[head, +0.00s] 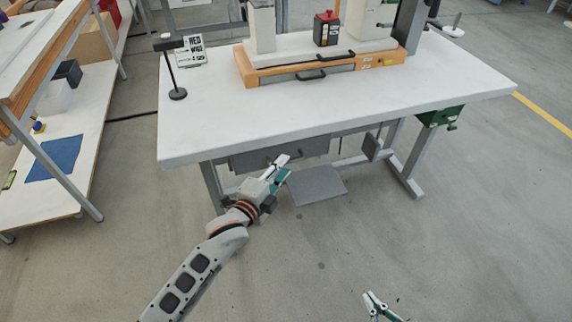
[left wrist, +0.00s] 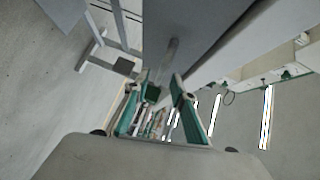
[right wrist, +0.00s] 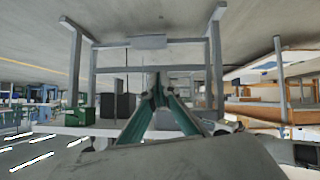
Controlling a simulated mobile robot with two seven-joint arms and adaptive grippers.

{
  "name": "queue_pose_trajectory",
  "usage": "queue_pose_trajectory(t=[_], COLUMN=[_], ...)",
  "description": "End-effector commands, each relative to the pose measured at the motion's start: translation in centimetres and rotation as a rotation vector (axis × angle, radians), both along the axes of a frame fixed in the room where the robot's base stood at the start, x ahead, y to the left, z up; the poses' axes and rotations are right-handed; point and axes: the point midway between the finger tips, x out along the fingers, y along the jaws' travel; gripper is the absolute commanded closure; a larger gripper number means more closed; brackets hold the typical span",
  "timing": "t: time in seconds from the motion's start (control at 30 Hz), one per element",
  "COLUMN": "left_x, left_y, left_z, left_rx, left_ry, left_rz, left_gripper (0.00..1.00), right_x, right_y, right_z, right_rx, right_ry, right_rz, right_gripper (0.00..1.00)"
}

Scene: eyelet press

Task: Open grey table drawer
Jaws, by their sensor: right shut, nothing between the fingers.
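The grey drawer (head: 305,148) hangs under the white table's front edge and looks closed. My left gripper (head: 284,166) is in front of the drawer's front, near its handle. In the left wrist view, the drawer (left wrist: 185,30) fills the upper middle, and a grey bar that looks like its handle (left wrist: 168,62) points toward the gap between the fingers. The left gripper's fingers (left wrist: 158,88) are spread apart; I cannot tell whether they touch the bar. My right gripper (head: 374,302) is low at the bottom of the head view, away from the table. Its fingertips (right wrist: 158,82) meet, with nothing between them.
The white table (head: 220,120) carries an orange-based press (head: 270,76), a black stand (head: 177,94) and a sign (head: 191,52). A grey foot plate (head: 317,186) lies below. A shelf (head: 100,130) stands at left. A green clamp (head: 440,116) is at the table's right. Floor in front is clear.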

Motion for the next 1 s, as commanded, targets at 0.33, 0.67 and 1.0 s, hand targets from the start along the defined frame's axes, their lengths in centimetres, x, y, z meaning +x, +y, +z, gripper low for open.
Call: queue_pose_trajectory(t=[0.33, 0.67, 1.0], left_x=[1.9, 1.9, 1.3], left_y=[-0.9, -0.9, -1.1], left_z=[-0.3, -0.3, -0.2], left_rx=[0.000, 0.000, -0.001], left_ry=[0.000, 0.000, 0.000], left_rz=[0.001, 0.001, 0.000], left_gripper=[0.75, 1.00, 1.00], right_x=[0.2, 0.1, 0.2], right_y=[0.3, 0.2, 0.0], right_z=[0.3, 0.3, 0.3], right_rx=[0.003, -0.001, -0.002], right_ry=[-0.009, -0.008, -0.006], right_rz=[0.010, 0.012, 0.005], right_gripper=[1.00, 1.00, 1.00])
